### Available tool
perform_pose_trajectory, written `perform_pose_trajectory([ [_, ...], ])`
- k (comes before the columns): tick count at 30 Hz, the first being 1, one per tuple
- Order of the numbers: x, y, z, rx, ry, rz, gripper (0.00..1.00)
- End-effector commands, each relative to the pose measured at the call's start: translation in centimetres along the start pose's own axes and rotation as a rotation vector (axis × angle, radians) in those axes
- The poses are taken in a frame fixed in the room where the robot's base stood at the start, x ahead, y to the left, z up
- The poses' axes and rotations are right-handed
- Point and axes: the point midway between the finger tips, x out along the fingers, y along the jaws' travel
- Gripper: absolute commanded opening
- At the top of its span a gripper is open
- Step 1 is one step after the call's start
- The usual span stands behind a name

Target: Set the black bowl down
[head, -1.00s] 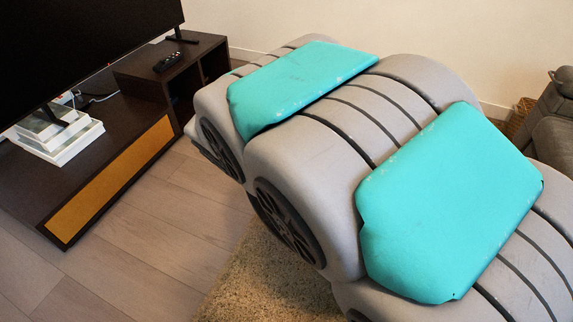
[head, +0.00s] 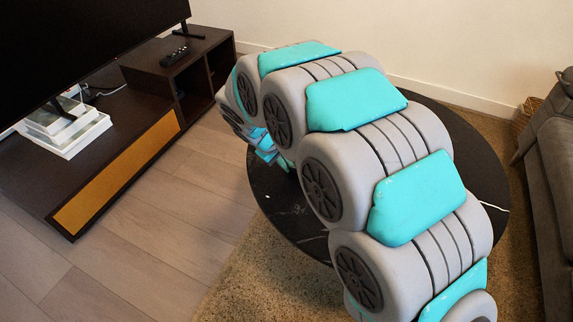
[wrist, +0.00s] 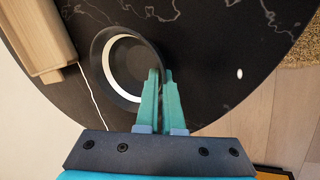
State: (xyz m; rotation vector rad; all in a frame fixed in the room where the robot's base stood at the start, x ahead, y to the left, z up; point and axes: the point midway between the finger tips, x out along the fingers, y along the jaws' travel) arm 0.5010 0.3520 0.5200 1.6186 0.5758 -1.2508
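The black bowl (wrist: 126,62) shows in the wrist view over the dark marbled round table, with a pale ring inside it. My gripper (wrist: 161,76) is closed on the bowl's near right rim, one green finger inside and one outside. The bowl looks about level. I cannot tell whether its base touches the table. In the head view my arm hides the bowl and most of the gripper. The round black table (head: 284,205) shows there on both sides of my arm.
A wooden tray or box (wrist: 42,45) is on the table, close left of the bowl in the wrist view. A dark TV stand (head: 110,150) is at left, with a remote (head: 174,57); a grey sofa (head: 556,170) is at right.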

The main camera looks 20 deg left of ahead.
Motion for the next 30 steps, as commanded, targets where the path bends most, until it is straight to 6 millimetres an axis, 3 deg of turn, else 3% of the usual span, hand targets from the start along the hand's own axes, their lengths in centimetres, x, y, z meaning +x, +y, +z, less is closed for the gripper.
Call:
perform_pose_trajectory([
  [3,1.02,-0.43,0.01,-0.001,0.0,0.001,0.0],
  [15,1.51,-0.64,0.0,0.001,0.001,0.001,0.0],
  [24,1.46,-0.65,0.01,0.001,0.001,0.001,0.34],
  [30,1.45,-0.65,0.01,0.001,0.001,0.001,0.34],
])
